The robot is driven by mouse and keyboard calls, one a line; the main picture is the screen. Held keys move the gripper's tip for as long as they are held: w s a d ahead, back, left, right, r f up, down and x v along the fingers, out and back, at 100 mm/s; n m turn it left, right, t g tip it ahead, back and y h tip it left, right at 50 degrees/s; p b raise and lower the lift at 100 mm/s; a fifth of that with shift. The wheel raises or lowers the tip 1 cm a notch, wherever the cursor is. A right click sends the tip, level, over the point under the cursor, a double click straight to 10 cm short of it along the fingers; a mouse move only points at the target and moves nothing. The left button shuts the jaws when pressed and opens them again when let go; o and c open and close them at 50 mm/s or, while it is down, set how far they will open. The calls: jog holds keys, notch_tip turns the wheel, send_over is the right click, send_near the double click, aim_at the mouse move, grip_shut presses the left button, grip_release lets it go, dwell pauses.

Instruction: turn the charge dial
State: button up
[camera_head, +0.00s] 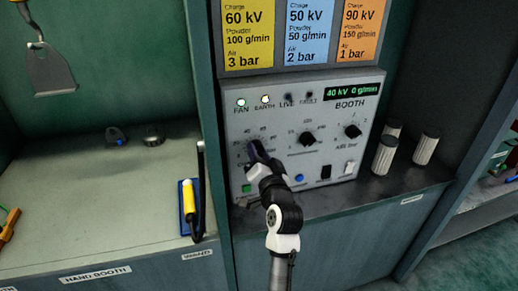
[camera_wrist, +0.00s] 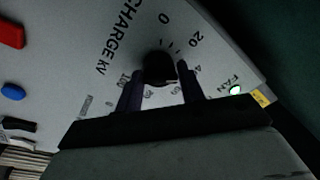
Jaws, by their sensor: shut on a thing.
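The charge dial (camera_wrist: 158,68) is a round black knob on the grey booth panel (camera_head: 300,100), beside the label "CHARGE kV" and a ring of numbers. In the wrist view my gripper (camera_wrist: 160,82) has a finger on each side of the knob and is shut on it. In the head view my gripper (camera_head: 258,152) is at the panel's left dial and hides the knob and part of its scale. The panel's green display (camera_head: 353,91) reads "40 kV 0 g/min". The FAN lamp (camera_head: 241,102) and EARTH lamp (camera_head: 265,99) are lit; LIVE and FAULT look dark.
Two more black knobs, the middle one (camera_head: 307,139) and the right one (camera_head: 353,131), sit right of my gripper. Yellow, blue and orange setting cards (camera_head: 307,30) hang above. Ribbed cylinders (camera_head: 385,154) stand at right.

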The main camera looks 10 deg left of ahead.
jog(key=m+p, duration=0.2)
jog(key=m, duration=0.2)
jog(key=shift+h, duration=0.3)
jog(key=shift+m+h+p, duration=0.4)
jog(key=shift+m+p, duration=0.1)
jog(key=shift+m, duration=1.2)
jog(key=shift+f, duration=0.15)
jog(key=o, duration=0.9)
jog(key=b+v, duration=0.3)
jog(key=v, duration=1.1)
jog(key=shift+f+b, duration=0.15)
jog(key=shift+b, duration=0.15)
